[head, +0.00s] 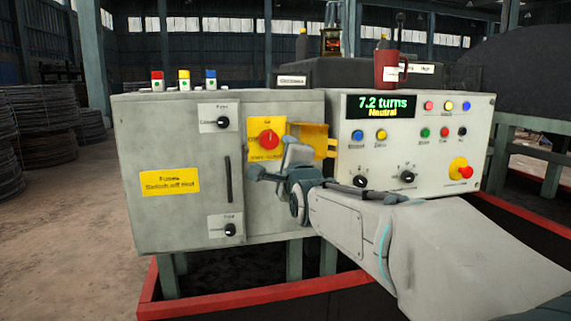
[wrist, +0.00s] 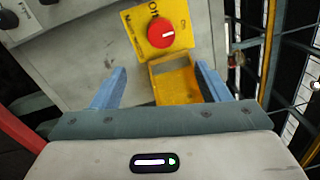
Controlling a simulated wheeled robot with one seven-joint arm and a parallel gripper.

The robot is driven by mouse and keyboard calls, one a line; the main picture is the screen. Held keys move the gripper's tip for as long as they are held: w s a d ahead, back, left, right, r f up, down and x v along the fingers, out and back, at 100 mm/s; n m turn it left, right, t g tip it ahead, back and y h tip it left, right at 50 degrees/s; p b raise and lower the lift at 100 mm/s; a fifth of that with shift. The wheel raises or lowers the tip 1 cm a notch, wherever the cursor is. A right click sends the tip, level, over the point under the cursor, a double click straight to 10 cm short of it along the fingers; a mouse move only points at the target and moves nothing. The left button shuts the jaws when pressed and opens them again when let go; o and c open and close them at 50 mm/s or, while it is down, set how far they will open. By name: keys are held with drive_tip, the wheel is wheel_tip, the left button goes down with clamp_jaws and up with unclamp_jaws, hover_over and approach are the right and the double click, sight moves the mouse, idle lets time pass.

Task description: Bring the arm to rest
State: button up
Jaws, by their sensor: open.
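My arm reaches in from the lower right of the head view, with my gripper (head: 283,160) in front of the grey cabinet, close to a red rotary switch (head: 268,139) on a yellow plate.
The grey cabinet (head: 150,130) has knobs and a dark handle. The control panel (head: 470,130) to the right has buttons, a red-and-yellow stop button (head: 461,170) and a display (head: 380,106) reading "7.2 turns Neutral". A red mug (head: 388,66) stands on top. A red rail (head: 240,293) runs below.

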drive_tip(key=s+d+r+n+g+h+p, duration=0.1)
drive_tip(key=s+d+n+g+p, duration=0.4)
drive_tip(key=s+p, duration=0.5)
drive_tip(key=s+d+r+n+g+h+p, duration=0.2)
drive_tip(key=s+d+r+n+g+p, duration=0.2)
drive_tip(key=s+p, duration=0.7)
drive_tip(key=s+d+r+n+g+h+p, duration=0.2)
drive_tip(key=s+d+n+g+p, duration=0.4)
drive_tip(key=p, duration=1.1)
drive_tip(key=s+d+r+n, duration=0.1)
drive_tip(key=s+d+n, duration=0.1)
drive_tip(key=s, duration=0.2)
drive_tip(key=shift+s+d, duration=0.2)
drive_tip(key=shift+s, duration=0.2)
